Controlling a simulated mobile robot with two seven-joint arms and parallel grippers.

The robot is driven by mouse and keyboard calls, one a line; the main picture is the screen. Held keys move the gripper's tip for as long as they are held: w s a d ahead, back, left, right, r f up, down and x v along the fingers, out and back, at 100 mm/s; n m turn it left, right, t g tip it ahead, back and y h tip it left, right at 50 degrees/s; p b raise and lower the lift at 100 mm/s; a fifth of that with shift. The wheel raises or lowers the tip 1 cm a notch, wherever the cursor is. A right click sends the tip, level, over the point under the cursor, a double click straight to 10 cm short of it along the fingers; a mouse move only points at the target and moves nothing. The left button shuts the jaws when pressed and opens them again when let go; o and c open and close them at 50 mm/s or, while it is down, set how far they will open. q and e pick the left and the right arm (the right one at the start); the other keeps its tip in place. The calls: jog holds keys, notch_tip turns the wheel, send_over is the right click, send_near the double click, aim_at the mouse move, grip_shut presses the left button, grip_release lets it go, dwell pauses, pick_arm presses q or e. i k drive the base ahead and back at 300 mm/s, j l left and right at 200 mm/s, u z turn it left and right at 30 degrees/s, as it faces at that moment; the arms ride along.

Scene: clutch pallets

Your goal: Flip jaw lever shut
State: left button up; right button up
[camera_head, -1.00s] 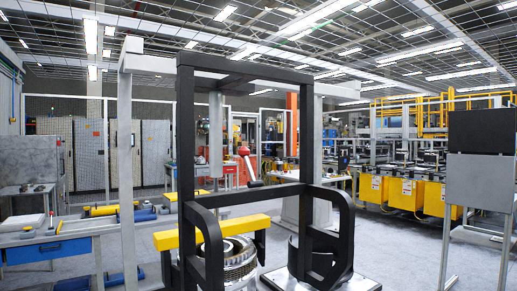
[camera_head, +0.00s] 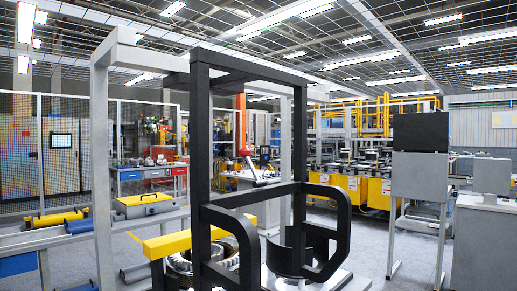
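A small red-topped part with a slanting arm (camera_head: 246,158) shows through the black frame, near the middle of the picture. It may be the jaw lever, but it is small and far off, and I cannot tell whether it stands open or shut. No jaw can be made out. Neither of my grippers is in view.
A black upright frame (camera_head: 201,130) stands close in front, beside a grey post frame (camera_head: 102,160). Behind it are a yellow beam (camera_head: 195,239), a toothed metal ring (camera_head: 180,262) and a black round holder (camera_head: 290,258). A dark-topped panel stand (camera_head: 420,178) is at right.

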aim_at(244, 153)
jog(key=j+z, duration=0.15)
jog(key=i+l+u, duration=0.1)
jog(key=u, duration=0.4)
jog(key=i+l+u, duration=0.1)
jog(key=u, duration=0.4)
jog(key=l+u, duration=0.3)
jog(key=u, duration=0.2)
jog(key=l+u, duration=0.5)
jog(key=l, duration=1.1)
jog(key=k+l, duration=0.15)
jog(key=l, duration=0.4)
jog(key=k+l+u, duration=0.55)
jog(key=k, duration=0.35)
jog(key=i+j+z, duration=0.2)
jog(key=i, duration=0.15)
jog(key=i+j+z, duration=0.15)
jog(key=i, duration=0.15)
